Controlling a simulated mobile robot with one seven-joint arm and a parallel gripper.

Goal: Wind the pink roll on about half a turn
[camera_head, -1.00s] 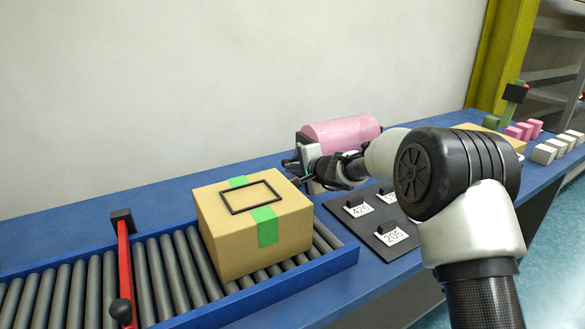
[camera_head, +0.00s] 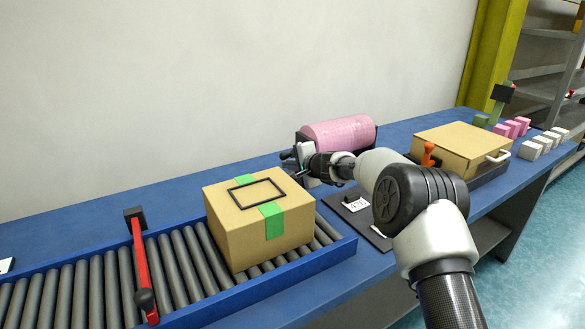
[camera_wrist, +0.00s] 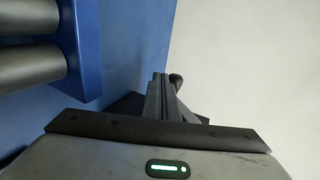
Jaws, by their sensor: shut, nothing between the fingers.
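The pink roll (camera_head: 340,132) lies on its side in a dark holder on the blue bench, behind my gripper in the head view. My gripper (camera_head: 290,160) is at the left end of the roll, by the holder. Its fingers look shut and empty. In the wrist view the fingers (camera_wrist: 160,98) stand together. A dark round knob (camera_wrist: 176,79) on a thin stem shows just beside the fingertips. I cannot tell if they touch it. My arm and gripper hide the lower front of the roll's holder.
A cardboard box (camera_head: 259,222) with green tape sits on the roller conveyor (camera_head: 185,270), left of my gripper. A red gate bar (camera_head: 141,262) crosses the conveyor. The wall is behind the bench.

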